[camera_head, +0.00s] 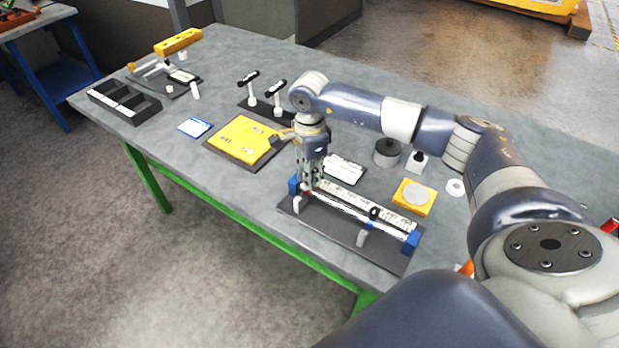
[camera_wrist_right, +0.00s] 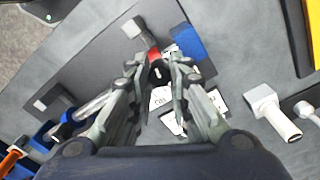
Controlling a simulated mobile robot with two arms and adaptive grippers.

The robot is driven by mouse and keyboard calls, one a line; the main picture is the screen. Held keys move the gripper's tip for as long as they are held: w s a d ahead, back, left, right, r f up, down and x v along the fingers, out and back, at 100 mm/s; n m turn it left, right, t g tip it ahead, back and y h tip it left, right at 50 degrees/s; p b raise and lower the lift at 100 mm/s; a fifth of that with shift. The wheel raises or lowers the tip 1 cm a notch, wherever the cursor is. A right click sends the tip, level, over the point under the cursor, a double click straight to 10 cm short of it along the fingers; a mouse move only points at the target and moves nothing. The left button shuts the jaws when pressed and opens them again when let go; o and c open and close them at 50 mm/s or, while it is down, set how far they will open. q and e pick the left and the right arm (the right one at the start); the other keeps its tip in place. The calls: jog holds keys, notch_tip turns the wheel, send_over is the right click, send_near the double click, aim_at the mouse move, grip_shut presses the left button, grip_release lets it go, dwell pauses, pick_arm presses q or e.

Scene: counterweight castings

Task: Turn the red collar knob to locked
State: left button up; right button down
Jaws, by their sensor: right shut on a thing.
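A fixture (camera_head: 345,232) with a dark base, blue end blocks and a pale marked bar lies near the table's front edge. My right gripper (camera_head: 309,188) points down at the bar's left end, close to the left blue block (camera_head: 294,186). In the right wrist view its fingers (camera_wrist_right: 158,75) are closed around the knob at the red collar (camera_wrist_right: 153,54). Only a strip of red and a dark round part show between the fingertips, so the knob's angle cannot be told. A second, black knob (camera_head: 375,212) sits farther right on the bar. My left gripper is not in view.
Behind the fixture are a white label plate (camera_head: 346,169), a dark cylinder (camera_head: 387,152) and a yellow block with a grey disc (camera_head: 413,197). A yellow panel (camera_head: 241,140) lies to the left. Two white pegs with black handles (camera_head: 275,91) stand farther back. The front-left tabletop is mostly clear.

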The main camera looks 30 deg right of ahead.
jog(key=m+b, duration=0.2)
jog(key=m, duration=0.1)
jog(key=shift+f+m, duration=0.1)
jog(key=shift+m, duration=0.3)
jog(key=m+b, duration=0.2)
jog(key=m, duration=0.1)
jog(key=shift+m, duration=0.3)
jog(key=m+b, duration=0.1)
jog(key=m, duration=0.2)
jog(key=shift+m, duration=0.3)
jog(key=shift+r+m+b, duration=0.2)
jog(key=shift+m+b, duration=0.55)
jog(key=shift+m, duration=1.15)
jog(key=c, duration=1.5)
grip_release()
jog(key=shift+o, duration=0.2)
